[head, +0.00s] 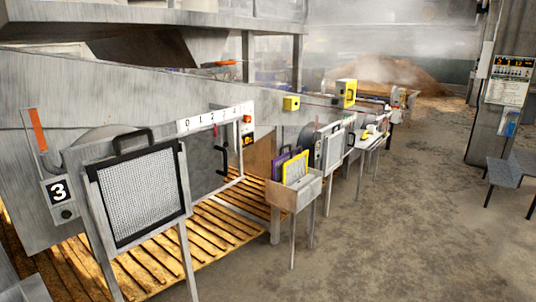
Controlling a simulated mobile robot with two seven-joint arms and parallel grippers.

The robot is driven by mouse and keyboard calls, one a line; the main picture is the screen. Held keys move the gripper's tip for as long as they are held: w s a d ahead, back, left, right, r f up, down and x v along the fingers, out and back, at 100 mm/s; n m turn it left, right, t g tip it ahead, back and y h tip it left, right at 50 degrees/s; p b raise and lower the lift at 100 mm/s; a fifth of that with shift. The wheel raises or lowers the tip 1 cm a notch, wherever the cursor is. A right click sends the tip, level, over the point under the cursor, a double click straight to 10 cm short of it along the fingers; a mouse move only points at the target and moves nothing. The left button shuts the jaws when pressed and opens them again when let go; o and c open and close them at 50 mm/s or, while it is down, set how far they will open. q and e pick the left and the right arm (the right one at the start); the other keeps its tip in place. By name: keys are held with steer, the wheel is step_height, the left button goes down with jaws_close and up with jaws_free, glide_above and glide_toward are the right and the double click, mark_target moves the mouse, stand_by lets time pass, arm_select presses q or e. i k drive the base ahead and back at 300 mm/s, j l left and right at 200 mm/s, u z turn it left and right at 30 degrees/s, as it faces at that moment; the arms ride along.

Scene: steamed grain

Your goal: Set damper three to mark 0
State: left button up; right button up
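A black plate with a white number 3 (58,190) marks the near grey metal machine at the left. A white scale strip (210,118) runs along its side; 0, 1 and 2 are readable from the left, and the marks farther right are too small to read. Below the strip is a flat grey sliding plate (205,155) with a black handle (222,161) near its right end, under the strip's right part. A pale framed opening shows right of it. I cannot read the exact mark where the plate stands. Neither of my grippers is in view.
A black-framed mesh screen (137,192) on a stand is in front of the machine's left part. A bin (294,191) with purple and yellow framed screens stands right of the opening. Slatted wood (205,228) lies beneath. The concrete floor (390,235) at right is clear.

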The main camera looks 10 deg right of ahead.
mark_target(203, 149)
steer(key=i+j+z, duration=0.25)
steer(key=z, duration=0.2)
steer(key=i+j+z, duration=0.3)
steer(key=z, duration=0.15)
